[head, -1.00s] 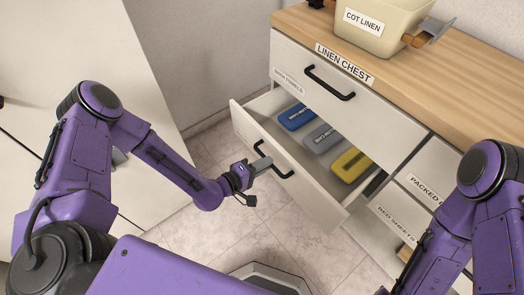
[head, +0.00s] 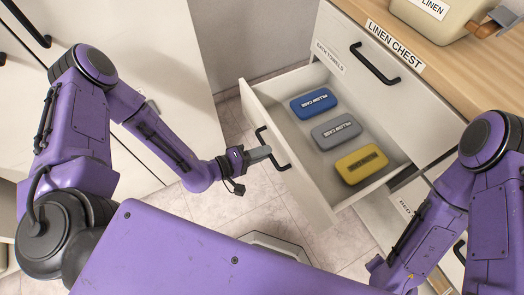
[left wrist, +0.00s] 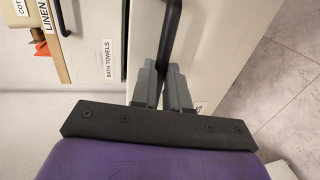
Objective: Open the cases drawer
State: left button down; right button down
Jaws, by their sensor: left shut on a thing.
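The cases drawer (head: 308,188) stands pulled out of the linen chest (head: 355,50), below the bath towels drawer. Inside lie a blue pillow case pack (head: 313,103), a grey one (head: 336,132) and a yellow one (head: 362,164). My left gripper (head: 262,153) is at the drawer's front, shut on its black handle (head: 273,150). In the left wrist view the fingers (left wrist: 160,85) close around the handle bar (left wrist: 170,35). The right arm shows at the right, but its fingers are out of view.
The bath towels drawer (head: 338,60) above is shut. Lower drawers at the right are partly hidden by my right arm. A cream tub (head: 448,15) sits on the wooden top.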

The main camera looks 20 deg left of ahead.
pick_arm(q)
jog(key=c, duration=1.1)
grip_release()
jog(key=p+v, duration=0.1)
jog(key=v, duration=0.9)
jog(key=shift+s+a, duration=0.2)
jog(key=shift+s, duration=0.05)
